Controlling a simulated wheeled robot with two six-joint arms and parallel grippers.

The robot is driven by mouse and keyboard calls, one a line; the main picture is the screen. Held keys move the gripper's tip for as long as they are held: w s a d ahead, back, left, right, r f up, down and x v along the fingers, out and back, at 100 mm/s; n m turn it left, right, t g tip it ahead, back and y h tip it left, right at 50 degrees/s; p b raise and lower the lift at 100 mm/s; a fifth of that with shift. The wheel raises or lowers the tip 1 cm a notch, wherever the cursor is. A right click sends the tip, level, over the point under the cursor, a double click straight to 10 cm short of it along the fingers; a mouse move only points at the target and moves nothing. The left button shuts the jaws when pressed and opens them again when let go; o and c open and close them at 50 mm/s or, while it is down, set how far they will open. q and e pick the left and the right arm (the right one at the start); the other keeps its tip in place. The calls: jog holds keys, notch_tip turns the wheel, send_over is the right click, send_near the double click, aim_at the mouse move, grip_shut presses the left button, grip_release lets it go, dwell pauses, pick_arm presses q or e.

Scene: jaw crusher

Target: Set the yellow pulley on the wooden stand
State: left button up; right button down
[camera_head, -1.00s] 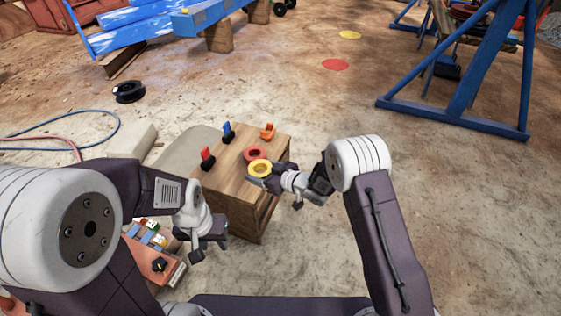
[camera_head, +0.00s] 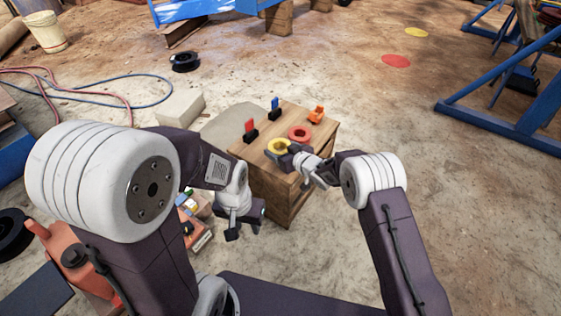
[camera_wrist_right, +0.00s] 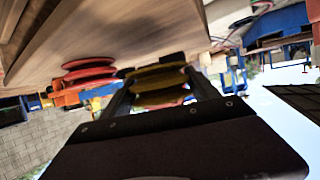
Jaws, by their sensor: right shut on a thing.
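The yellow pulley (camera_head: 278,147) is a ring held in my right gripper (camera_head: 286,156), above or on the top of the wooden stand (camera_head: 265,187). In the right wrist view, the yellow pulley (camera_wrist_right: 158,82) sits between the two dark fingers, close to the wooden top (camera_wrist_right: 130,25). I cannot tell whether it touches the wood. A red pulley (camera_head: 299,133) lies on the stand just right of and behind it. My left gripper (camera_head: 243,218) hangs in front of the stand's left side, apart from the pulley; its jaws are too unclear to read.
On the stand are a red piece (camera_head: 250,131), a blue piece (camera_head: 274,109) and an orange piece (camera_head: 316,114). Small coloured items (camera_head: 187,205) lie left of my left gripper. A pale block (camera_head: 181,107) and hoses (camera_head: 110,90) are on the floor behind left. The floor right of the stand is clear.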

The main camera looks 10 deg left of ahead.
notch_tip(320, 180, down, 4)
jog(key=b, duration=0.3)
jog(key=shift+r, duration=0.15)
jog(key=shift+c, duration=1)
grip_release()
jog(key=shift+f, duration=0.2)
